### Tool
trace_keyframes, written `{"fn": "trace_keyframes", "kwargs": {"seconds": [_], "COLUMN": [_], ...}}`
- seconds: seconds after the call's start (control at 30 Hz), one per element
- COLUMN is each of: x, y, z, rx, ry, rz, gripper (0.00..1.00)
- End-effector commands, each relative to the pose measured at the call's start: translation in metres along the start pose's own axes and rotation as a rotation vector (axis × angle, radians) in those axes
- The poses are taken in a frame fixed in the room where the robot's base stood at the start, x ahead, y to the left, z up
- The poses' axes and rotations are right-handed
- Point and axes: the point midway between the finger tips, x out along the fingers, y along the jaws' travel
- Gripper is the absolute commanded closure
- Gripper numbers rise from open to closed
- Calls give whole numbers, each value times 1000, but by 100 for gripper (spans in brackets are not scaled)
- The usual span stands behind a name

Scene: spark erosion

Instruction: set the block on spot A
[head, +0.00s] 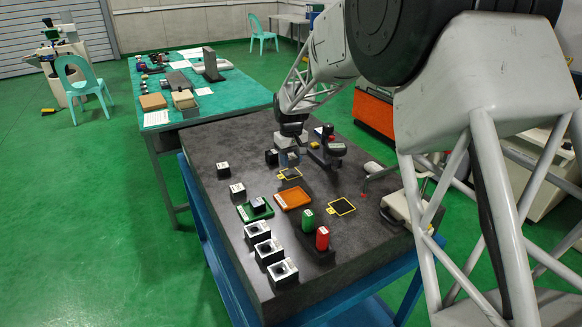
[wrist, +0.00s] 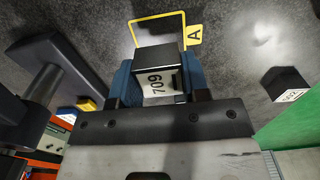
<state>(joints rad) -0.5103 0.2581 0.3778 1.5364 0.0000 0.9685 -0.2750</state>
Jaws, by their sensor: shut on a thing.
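My gripper (wrist: 158,84) has its blue fingers shut on a black block (wrist: 156,60) with a white face marked 709. Spot A (wrist: 194,37), a yellow outline with an "A" tag, lies just past the block in the wrist view; the block covers its near edge. In the head view my gripper (head: 289,158) is low over the dark table, just behind a yellow-outlined spot (head: 290,174). The held block is hard to make out there. I cannot tell whether it touches the surface.
Another yellow-outlined spot (head: 341,207) lies to the right. An orange tray (head: 293,199) and a green tray (head: 242,213) are in front. Red (head: 322,238) and green (head: 307,220) cylinders stand nearer. A dark fixture (head: 327,150) stands right of my gripper; another block (wrist: 287,84) is close by.

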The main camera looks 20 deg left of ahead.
Motion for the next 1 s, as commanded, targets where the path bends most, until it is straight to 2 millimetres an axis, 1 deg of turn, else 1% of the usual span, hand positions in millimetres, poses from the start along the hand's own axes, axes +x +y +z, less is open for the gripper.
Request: {"fn": "trace_keyframes", "kwargs": {"seconds": [0.33, 0.83, 0.87, 1.0], "x": [30, 36, 36, 36], "y": [0, 0, 0, 0], "z": [0, 0, 0, 0], "rx": [0, 0, 0, 0], "ry": [-1, -1, -1, -1], "rz": [0, 0, 0, 0], "gripper": [99, 99, 53, 32]}}
